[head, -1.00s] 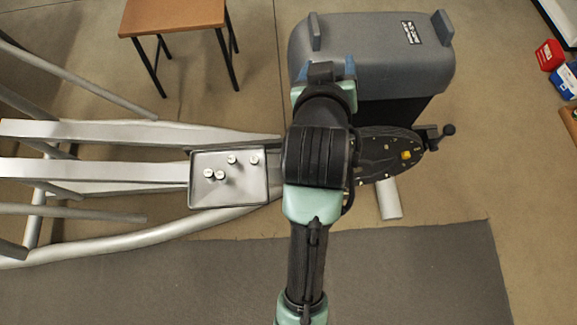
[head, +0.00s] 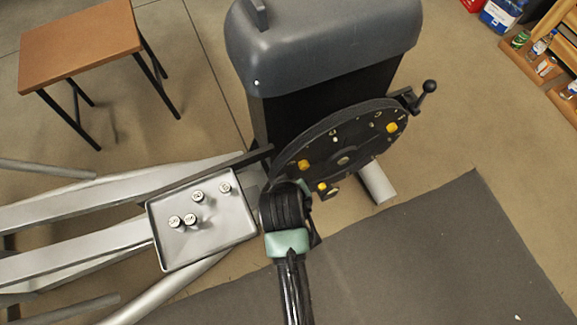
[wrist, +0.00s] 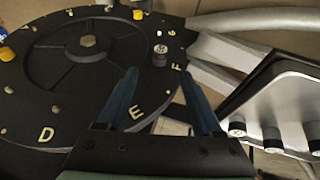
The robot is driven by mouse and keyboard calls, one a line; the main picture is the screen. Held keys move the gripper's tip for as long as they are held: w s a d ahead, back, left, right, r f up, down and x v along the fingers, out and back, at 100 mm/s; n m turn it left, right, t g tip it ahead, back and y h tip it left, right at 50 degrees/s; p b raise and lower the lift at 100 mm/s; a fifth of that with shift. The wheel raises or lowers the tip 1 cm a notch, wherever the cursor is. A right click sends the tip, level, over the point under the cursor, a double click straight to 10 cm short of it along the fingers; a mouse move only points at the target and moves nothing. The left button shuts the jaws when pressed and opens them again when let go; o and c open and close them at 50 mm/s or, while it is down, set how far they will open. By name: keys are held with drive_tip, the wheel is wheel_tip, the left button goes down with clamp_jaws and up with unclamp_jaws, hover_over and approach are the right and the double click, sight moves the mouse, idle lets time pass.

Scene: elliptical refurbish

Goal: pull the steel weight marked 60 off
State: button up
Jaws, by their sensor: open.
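A dark steel weight with a pale marked cap (wrist: 160,54) stands on the black disc (wrist: 60,95) between the letters F and G in the wrist view. Its number is too small to read surely. My gripper (wrist: 159,72) is open and empty, with its two blue fingers over the disc's edge near the letter E. In the picture the weight appears just beyond and between the fingertips, apart from them. In the head view the disc (head: 360,140) stands tilted beside the grey housing, and my arm hides the fingers and that weight.
A grey tray (head: 225,240) holds several capped steel weights; it also shows at the right of the wrist view (wrist: 265,85). Yellow knobs (head: 391,127) sit on the disc. A crank handle (head: 429,87) sticks out right. A brown stool (head: 75,45) stands back left.

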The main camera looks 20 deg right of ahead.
drive_tip(key=b+x, duration=0.3)
drive_tip(key=x, duration=0.4)
drive_tip(key=shift+w+d+f, duration=0.1)
drive_tip(key=shift+w+f, duration=0.1)
drive_tip(key=shift+f, duration=0.1)
clamp_jaws()
idle(0.4)
idle(1.5)
